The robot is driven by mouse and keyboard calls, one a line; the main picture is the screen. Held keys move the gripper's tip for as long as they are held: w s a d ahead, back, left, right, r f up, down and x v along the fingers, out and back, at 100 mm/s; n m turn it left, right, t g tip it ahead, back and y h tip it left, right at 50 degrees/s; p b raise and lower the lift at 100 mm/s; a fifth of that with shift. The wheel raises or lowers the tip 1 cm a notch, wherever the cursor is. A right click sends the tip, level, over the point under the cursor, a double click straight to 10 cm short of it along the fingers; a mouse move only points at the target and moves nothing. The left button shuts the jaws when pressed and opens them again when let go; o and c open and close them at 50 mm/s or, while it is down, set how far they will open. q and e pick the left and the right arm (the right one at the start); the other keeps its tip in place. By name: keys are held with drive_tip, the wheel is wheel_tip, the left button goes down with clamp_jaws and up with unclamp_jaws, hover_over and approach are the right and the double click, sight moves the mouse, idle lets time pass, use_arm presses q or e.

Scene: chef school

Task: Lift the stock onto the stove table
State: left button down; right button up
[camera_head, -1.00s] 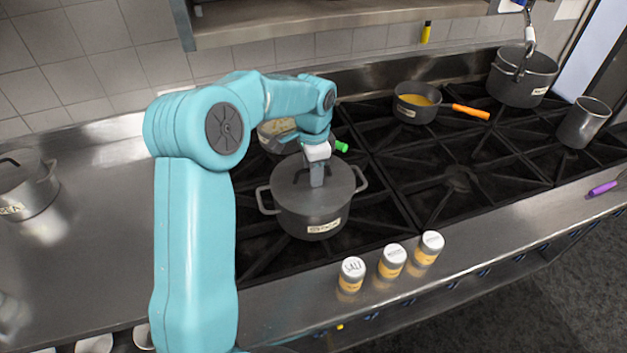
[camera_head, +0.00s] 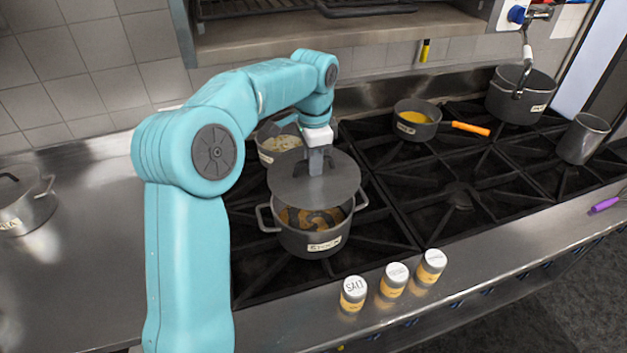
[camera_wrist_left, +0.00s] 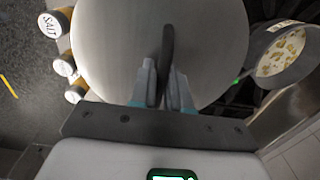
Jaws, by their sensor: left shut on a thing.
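The stock pot (camera_head: 318,244) is a dark grey two-handled pot labelled "STOCK", standing on the stove grates (camera_head: 400,215) near the front left. Brown contents show inside it. Its flat round lid (camera_head: 335,185) is raised above the pot, apart from the rim at the front. My left gripper (camera_head: 316,172) is above the pot and shut on the lid's handle. In the left wrist view the handle (camera_wrist_left: 167,55) stands between the two fingers (camera_wrist_left: 165,88), and the lid (camera_wrist_left: 215,40) fills the middle. My right gripper is not in view.
Salt and other shakers (camera_head: 354,292) stand on the front steel ledge. A pan of pale food (camera_head: 282,143) is behind the stock. A saucepan with an orange handle (camera_head: 415,121), a tall pot (camera_head: 520,95) and a steel cylinder (camera_head: 583,140) stand right. Another pot (camera_head: 22,205) is far left.

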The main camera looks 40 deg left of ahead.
use_arm(q)
wheel_tip(320, 180, up, 12)
drive_tip(key=p, duration=0.1)
drive_tip(key=shift+f, duration=0.2)
